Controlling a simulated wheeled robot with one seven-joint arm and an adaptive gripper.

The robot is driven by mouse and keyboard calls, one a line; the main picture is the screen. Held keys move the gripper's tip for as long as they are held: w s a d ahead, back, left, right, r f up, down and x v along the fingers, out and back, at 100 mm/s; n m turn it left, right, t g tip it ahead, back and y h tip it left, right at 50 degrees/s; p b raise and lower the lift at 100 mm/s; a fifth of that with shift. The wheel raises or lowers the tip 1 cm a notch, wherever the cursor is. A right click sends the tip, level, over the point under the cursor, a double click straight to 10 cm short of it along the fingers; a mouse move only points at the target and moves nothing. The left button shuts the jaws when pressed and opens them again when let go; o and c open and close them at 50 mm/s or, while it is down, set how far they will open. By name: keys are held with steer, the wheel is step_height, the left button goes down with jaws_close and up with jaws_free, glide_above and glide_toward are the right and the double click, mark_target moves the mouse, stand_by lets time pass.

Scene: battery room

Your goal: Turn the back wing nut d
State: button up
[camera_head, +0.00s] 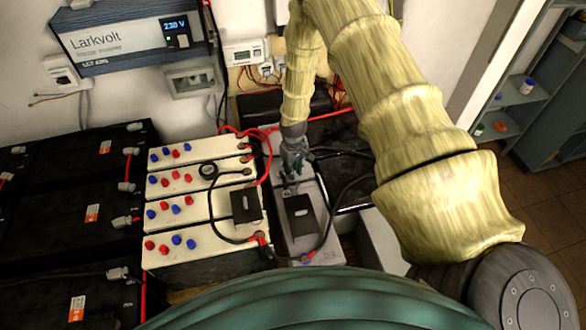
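My gripper (291,177) points down over the back part of a narrow grey battery (322,247) in the middle of the picture. A black rectangular cover (301,215) sits on this battery's top. A black cable ends at a small terminal (307,257) at the battery's front. The back wing nut d cannot be made out; the gripper and wrist cover the area at the back of the grey battery. The fingers are small and dark, so I cannot tell whether they are open, shut or touching anything.
Cream batteries (205,207) with red and blue caps stand left of the grey one. Black batteries (75,205) fill the far left. A blue inverter (130,35) hangs on the wall. Red cables (262,150) run near my gripper. Shelves (535,95) stand at right.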

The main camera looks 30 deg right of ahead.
jaws_close()
steer(key=shift+d+n+b, duration=0.1)
steer(key=shift+n+b, duration=0.2)
steer(key=shift+w+d+f+n+b, duration=0.1)
steer(key=shift+w+d+n+b, duration=0.1)
steer(key=shift+n+b, duration=0.65)
steer(key=n, duration=0.1)
steer(key=n+b, duration=0.1)
steer(key=shift+d+n, duration=0.3)
steer(key=shift+n, duration=0.05)
steer(key=n, duration=0.1)
steer(key=n+b, duration=0.2)
steer(key=shift+w+d+n, duration=0.3)
steer(key=shift+w, duration=0.05)
steer(key=n, duration=0.3)
steer(key=w+n+b, duration=0.1)
steer(key=shift+d+n, duration=0.25)
steer(key=shift+n, duration=0.15)
steer(key=shift+r, duration=0.2)
